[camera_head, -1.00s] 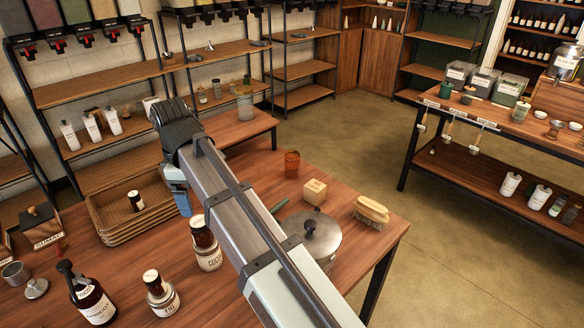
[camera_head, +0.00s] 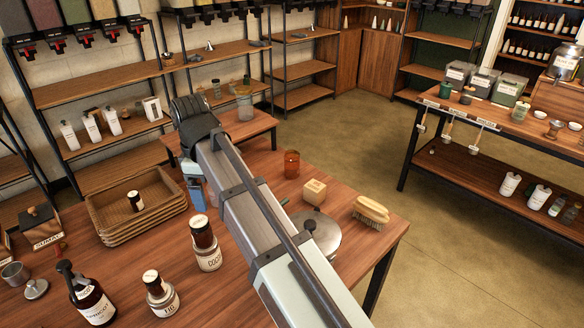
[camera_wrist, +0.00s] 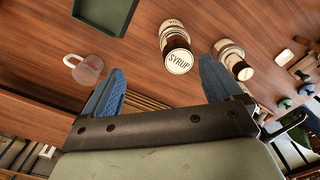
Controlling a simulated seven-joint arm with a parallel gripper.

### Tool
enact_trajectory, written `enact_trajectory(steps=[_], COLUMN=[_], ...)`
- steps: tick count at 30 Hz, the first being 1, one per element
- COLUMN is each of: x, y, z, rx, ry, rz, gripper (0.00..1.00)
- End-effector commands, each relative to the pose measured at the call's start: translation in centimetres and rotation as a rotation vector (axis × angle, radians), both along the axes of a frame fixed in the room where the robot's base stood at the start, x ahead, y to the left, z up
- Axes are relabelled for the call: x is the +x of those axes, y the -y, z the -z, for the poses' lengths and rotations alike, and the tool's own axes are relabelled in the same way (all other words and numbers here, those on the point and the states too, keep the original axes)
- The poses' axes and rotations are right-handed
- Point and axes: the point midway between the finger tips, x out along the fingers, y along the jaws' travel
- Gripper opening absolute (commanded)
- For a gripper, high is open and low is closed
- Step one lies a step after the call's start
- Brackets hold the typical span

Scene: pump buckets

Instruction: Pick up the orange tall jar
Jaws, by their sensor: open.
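The orange tall jar (camera_head: 291,163) is a translucent orange-amber cylinder standing upright on the wooden table, near its back edge, right of my arm in the head view. I cannot make it out in the wrist view. My gripper (camera_head: 196,193) hangs over the table to the left of the jar, clearly apart from it, and is partly hidden by my own arm in the head view. In the wrist view its two blue fingers (camera_wrist: 161,78) are spread wide with nothing held between them.
A wooden block (camera_head: 314,192), a brush (camera_head: 371,210) and a lidded metal pot (camera_head: 325,235) stand near the jar. Labelled jars (camera_head: 207,256) and stacked wooden trays (camera_head: 150,228) lie left. The wrist view shows a syrup-labelled container (camera_wrist: 178,60), a mug (camera_wrist: 90,70) and a green tray (camera_wrist: 103,12).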

Motion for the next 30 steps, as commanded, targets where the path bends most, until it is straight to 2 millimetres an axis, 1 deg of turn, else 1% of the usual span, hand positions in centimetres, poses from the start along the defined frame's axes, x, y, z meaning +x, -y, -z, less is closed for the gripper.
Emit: enact_trajectory(steps=[1,3,5,8,14,15,17,18,20,21,24,25,27,30], x=[1.3,3.1,4.9,8.2,16.1,17.7,20.3,22.0,24.7,26.5,30.2,31.2,33.5,36.3], y=[1.6,3.7,5.5,8.2,13.8,14.9,16.5,17.5,19.0,19.8,21.0,21.1,21.0,20.2], z=[0.4,1.0,1.5,2.2,3.6,3.9,4.4,4.7,5.2,5.5,6.1,6.3,6.6,6.5], rx=[-0.005,-0.010,-0.016,-0.025,-0.042,-0.045,-0.048,-0.048,-0.048,-0.047,-0.042,-0.040,-0.036,-0.026], ry=[-0.005,-0.013,-0.023,-0.039,-0.076,-0.082,-0.090,-0.094,-0.100,-0.101,-0.100,-0.099,-0.092,-0.077], rz=[0.031,0.074,0.112,0.173,0.292,0.314,0.345,0.361,0.378,0.380,0.361,0.350,0.312,0.237], gripper=[0.93,0.93,0.93,0.93,0.93,0.93,0.93,0.93,0.93,0.93,0.93,0.93,0.93,0.93])
